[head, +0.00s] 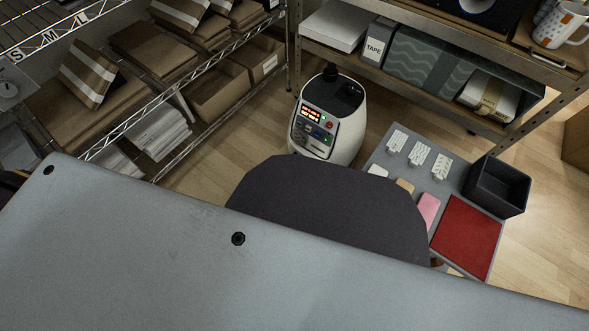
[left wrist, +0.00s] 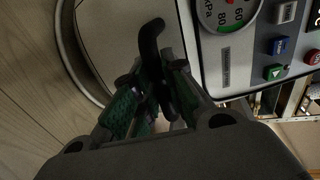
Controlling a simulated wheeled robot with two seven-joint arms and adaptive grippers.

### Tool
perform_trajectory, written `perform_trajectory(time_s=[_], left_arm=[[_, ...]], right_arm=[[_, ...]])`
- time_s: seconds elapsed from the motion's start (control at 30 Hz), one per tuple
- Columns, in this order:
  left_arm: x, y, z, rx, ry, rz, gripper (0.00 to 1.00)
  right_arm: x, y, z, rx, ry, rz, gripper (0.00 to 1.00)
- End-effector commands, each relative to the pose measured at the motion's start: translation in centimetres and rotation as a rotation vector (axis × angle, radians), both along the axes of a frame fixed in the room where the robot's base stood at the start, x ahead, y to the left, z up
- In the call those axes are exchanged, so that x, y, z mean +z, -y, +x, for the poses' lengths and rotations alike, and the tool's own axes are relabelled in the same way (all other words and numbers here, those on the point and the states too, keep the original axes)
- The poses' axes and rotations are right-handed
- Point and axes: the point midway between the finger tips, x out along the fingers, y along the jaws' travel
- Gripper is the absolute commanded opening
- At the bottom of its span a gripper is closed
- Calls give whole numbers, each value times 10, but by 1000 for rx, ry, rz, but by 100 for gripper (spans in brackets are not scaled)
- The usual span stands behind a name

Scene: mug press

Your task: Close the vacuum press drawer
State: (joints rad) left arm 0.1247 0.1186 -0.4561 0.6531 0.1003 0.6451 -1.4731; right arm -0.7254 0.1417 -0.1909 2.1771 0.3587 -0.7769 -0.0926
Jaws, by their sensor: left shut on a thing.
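The vacuum press (head: 329,115) is a white rounded machine with a black top, standing on the wooden floor in the head view. Its front panel has a lit red display and several buttons. In the left wrist view the control panel (left wrist: 245,60) shows a round kPa gauge and coloured buttons at the upper right. My left gripper (left wrist: 156,72), with green pads, is shut on a black curved handle (left wrist: 150,40) beside the panel. I cannot tell how far the drawer stands out; my own grey parts hide the press's lower front in the head view. My right gripper is not in view.
A grey mat (head: 379,152) with small printed pieces, a red square (head: 467,238) and a black bin (head: 497,186) lie right of the press. Wire shelves with boxes stand at left, and a metal shelf (head: 400,92) stands behind. Bare floor lies left of the press.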

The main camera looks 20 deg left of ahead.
Motion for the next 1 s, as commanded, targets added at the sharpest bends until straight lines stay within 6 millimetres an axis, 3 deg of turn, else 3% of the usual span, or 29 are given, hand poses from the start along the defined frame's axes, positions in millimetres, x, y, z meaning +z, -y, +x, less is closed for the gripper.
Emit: perform_trajectory(time_s=[0.33, 0.37, 0.53, 1.0], left_arm=[[0, 1, 3, 1, -2, 1, 0], [0, 0, 4, 1, -2, 1, 16], [0, 1, 3, 1, -2, 1, 35], [-1, 0, -1, 0, -2, 0, 35]], right_arm=[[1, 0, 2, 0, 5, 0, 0], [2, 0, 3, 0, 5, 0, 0], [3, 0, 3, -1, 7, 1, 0], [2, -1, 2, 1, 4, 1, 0]])
